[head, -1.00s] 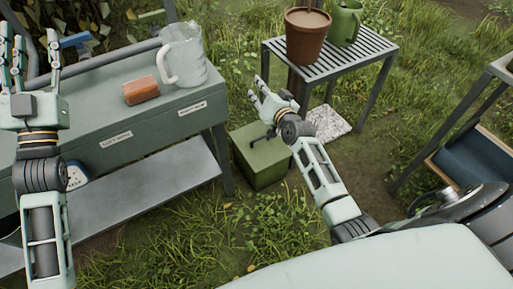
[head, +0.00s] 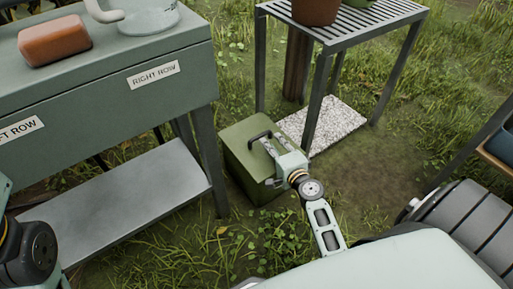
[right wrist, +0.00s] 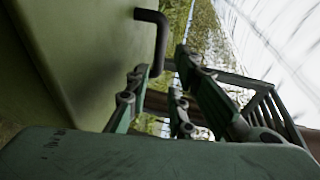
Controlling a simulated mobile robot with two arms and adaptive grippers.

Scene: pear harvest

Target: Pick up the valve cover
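The valve cover (head: 243,165) appears to be the green box with a black handle on top, standing on the grass between the bench and the slatted table. Its black handle (head: 262,137) also shows in the right wrist view (right wrist: 152,28), beside the green box wall (right wrist: 85,60). My right gripper (head: 271,162) is at the box's right side, close to the handle. In the right wrist view its fingers (right wrist: 168,88) are spread, with the handle just beyond them and no grip visible. My left arm shows only at the left edge; its gripper is out of view.
A green bench (head: 110,90) with a lower shelf (head: 120,205) stands left of the box, carrying an orange-brown block (head: 54,40) and a pale jug (head: 148,16). A slatted metal table (head: 345,30) stands behind. A speckled white slab (head: 335,122) lies below it.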

